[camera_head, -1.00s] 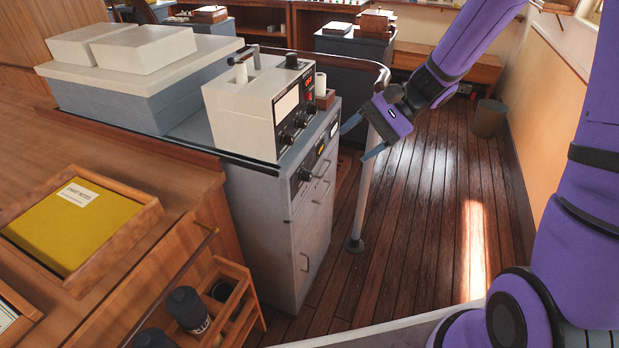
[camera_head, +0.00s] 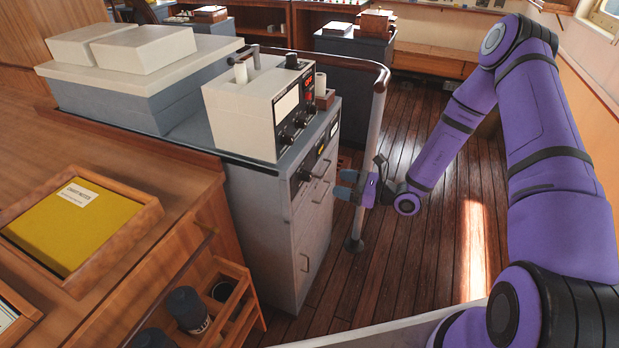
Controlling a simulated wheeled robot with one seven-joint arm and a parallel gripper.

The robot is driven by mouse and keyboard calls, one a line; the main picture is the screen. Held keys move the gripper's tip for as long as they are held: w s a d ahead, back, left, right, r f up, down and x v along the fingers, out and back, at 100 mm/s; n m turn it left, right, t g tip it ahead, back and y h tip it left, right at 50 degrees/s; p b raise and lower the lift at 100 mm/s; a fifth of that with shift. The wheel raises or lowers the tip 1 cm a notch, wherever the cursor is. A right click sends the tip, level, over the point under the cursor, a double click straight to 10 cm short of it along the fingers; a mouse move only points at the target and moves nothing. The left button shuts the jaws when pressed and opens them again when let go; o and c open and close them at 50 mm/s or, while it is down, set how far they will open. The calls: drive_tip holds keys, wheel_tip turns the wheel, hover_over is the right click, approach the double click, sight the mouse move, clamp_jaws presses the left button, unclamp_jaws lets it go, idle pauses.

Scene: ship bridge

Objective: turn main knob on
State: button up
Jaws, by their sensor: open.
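The console is a grey cabinet (camera_head: 285,235) with a cream instrument box (camera_head: 240,118) on top. The box's front carries a pale screen, a red display and several black knobs (camera_head: 291,131). The cabinet's upper panel below it has a larger dark knob (camera_head: 305,174) on its left. No label tells which knob is the main one. My gripper (camera_head: 342,184) is open and empty. It is to the right of the cabinet front, at about the height of the larger knob, pointing left, with a gap between them. The fingertips are small in view.
A pale upright pole (camera_head: 372,130) with a curved handrail stands close by my gripper. Drawer handles (camera_head: 305,262) stick out from the cabinet front. A yellow book (camera_head: 75,228) lies in a wooden tray on the left. The wooden floor (camera_head: 400,275) on the right is open.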

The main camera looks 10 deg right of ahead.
sight(311, 178)
drive_tip(key=shift+m+t, duration=0.4)
drive_tip(key=shift+m, duration=0.2)
drive_tip(key=x, duration=0.3)
drive_tip(key=f+x, duration=0.1)
drive_tip(key=x, duration=0.6)
drive_tip(key=shift+w+a+f, duration=0.15)
drive_tip(key=shift+w+f, duration=0.25)
drive_tip(key=c, duration=0.7)
